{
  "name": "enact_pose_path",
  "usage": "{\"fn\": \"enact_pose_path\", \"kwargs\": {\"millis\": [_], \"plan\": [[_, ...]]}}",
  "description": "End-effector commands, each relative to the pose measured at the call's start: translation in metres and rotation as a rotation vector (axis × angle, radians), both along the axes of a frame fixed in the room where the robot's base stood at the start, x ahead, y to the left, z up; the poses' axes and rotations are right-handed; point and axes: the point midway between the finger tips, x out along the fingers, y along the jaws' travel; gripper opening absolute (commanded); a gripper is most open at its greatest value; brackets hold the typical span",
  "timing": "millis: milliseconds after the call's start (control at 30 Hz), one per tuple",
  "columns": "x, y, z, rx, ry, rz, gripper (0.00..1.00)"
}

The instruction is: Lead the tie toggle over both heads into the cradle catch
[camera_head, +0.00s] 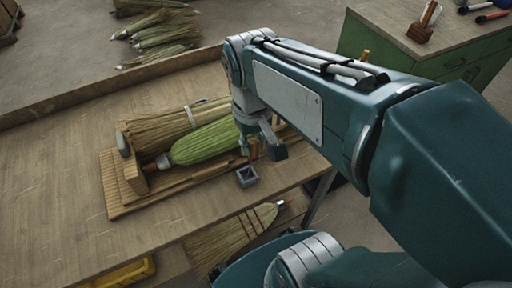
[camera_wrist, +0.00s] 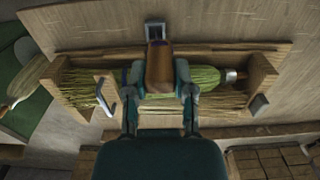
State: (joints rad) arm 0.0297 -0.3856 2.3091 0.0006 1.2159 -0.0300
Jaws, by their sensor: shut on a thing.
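My gripper (camera_wrist: 159,92) is shut on the brown wooden tie toggle (camera_wrist: 158,68). In the head view the toggle (camera_head: 253,148) shows as a small brown piece just above the cradle catch. The catch (camera_head: 247,176) is a grey square bracket at the cradle's near side; it also shows in the wrist view (camera_wrist: 154,31), partly behind the toggle's far end. Contact between them cannot be told. A green broom head (camera_head: 203,143) and a straw-coloured head (camera_head: 160,130) lie side by side in the wooden cradle (camera_head: 127,204). No cord from the toggle is clearly visible.
A pale strap (camera_head: 190,117) crosses the straw head. The workbench (camera_head: 50,190) is clear left of the cradle. Loose brooms (camera_head: 165,32) lie on the floor behind, another broom (camera_head: 232,238) lies below, and a green cabinet (camera_head: 375,45) stands back right.

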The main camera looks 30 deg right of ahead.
Motion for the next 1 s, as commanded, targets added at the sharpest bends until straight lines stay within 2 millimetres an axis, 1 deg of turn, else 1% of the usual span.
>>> {"fn": "enact_pose_path", "kwargs": {"millis": [1000], "plan": [[0.07, -0.003, 0.0, -0.001, 0.001, 0.0, 0.04]]}}
